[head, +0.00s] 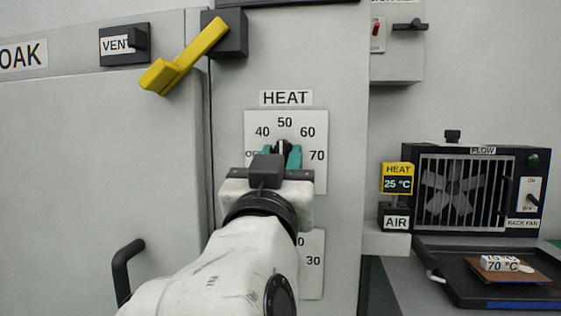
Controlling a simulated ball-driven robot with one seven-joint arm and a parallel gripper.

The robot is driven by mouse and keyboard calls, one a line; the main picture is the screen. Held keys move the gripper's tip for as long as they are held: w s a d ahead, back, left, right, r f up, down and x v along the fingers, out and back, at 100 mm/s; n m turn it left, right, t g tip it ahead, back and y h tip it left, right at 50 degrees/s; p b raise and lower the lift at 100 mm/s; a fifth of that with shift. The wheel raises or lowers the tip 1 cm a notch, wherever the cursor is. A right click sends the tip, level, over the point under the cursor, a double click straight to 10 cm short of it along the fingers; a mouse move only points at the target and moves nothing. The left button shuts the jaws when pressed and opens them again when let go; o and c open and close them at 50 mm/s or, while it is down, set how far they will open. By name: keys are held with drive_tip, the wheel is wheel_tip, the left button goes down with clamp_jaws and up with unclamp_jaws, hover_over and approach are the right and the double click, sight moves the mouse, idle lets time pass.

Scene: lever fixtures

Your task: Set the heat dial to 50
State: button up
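The heat dial's white plate (314,181) sits on the grey panel below the HEAT label. It shows 40, 50, 60 and 70, with another mark at the left partly hidden. The dark dial knob (282,147) shows just below the 50, and a light mark on it seems to point up toward 50. My gripper (282,156) is at the dial, its teal fingertips on either side of the knob. Whether they press on the knob or stand just clear of it, I cannot tell. My gripper's body hides the lower part of the dial.
A yellow lever (185,58) angles down at the upper left, near the VENT switch (137,40). A second scale plate (313,275) is partly behind my arm. A HEAT display (398,184) reads 25 °C. At the right stand a fan box (410,160) and a dark tray (460,287) holding a 70 °C block (500,264).

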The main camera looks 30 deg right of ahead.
drive_tip(key=shift+o, duration=0.6)
drive_tip(key=v, duration=1)
drive_tip(key=shift+s+a+f, duration=0.2)
drive_tip(key=shift+s+a, duration=0.05)
